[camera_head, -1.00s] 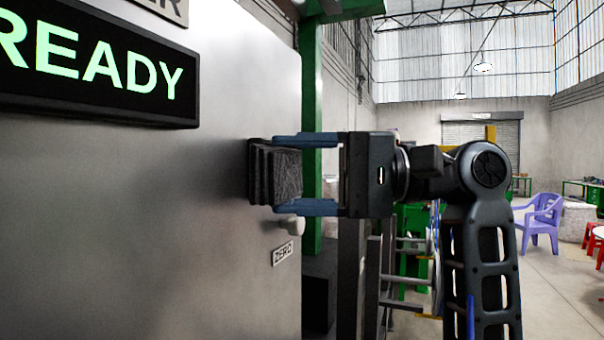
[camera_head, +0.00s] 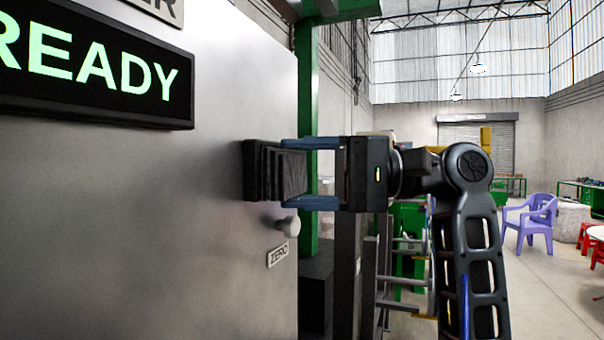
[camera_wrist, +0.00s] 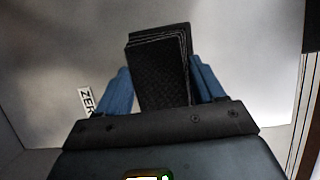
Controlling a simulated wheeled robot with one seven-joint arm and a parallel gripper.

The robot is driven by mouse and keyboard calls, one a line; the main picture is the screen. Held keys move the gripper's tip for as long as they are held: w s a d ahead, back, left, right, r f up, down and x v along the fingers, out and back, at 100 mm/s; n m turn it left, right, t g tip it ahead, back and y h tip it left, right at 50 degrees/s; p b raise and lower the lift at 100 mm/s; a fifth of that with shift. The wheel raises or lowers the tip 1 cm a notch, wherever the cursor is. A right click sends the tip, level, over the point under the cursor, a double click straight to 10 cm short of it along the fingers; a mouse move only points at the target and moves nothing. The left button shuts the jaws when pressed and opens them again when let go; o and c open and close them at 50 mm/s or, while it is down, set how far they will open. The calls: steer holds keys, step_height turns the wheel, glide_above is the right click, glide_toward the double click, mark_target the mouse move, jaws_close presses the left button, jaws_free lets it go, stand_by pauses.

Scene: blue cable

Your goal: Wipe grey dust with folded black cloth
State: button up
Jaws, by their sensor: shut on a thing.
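The folded black cloth (camera_head: 277,172) is a thick, layered pad between the two blue fingers of my gripper (camera_head: 291,173). My gripper is shut on it, and the cloth's left end is at or very close to the grey metal panel (camera_head: 130,220); I cannot tell whether it touches. In the wrist view the cloth (camera_wrist: 160,70) extends beyond the fingers (camera_wrist: 160,92) toward the panel (camera_wrist: 235,50). Darker grey shading shows on the panel, but I cannot make out clear dust; the cloth hides part of the surface.
A lit READY sign (camera_head: 95,65) is at upper left. A green post (camera_head: 307,120) stands behind the panel's right edge. A purple chair (camera_head: 535,220) is far right.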

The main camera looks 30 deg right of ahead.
mark_target(282, 176)
steer(key=shift+a, duration=0.1)
steer(key=shift+s+a, duration=0.55)
steer(key=shift+a, duration=0.3)
steer(key=shift+s+a, duration=0.55)
steer(key=shift+a, duration=0.3)
steer(key=shift+s, duration=0.1)
steer(key=shift+s+d, duration=0.95)
steer(key=shift+s, duration=0.2)
steer(key=shift+s+d, duration=0.9)
steer(key=shift+s, duration=0.25)
steer(key=shift+s+d, duration=0.9)
steer(key=shift+s, duration=0.3)
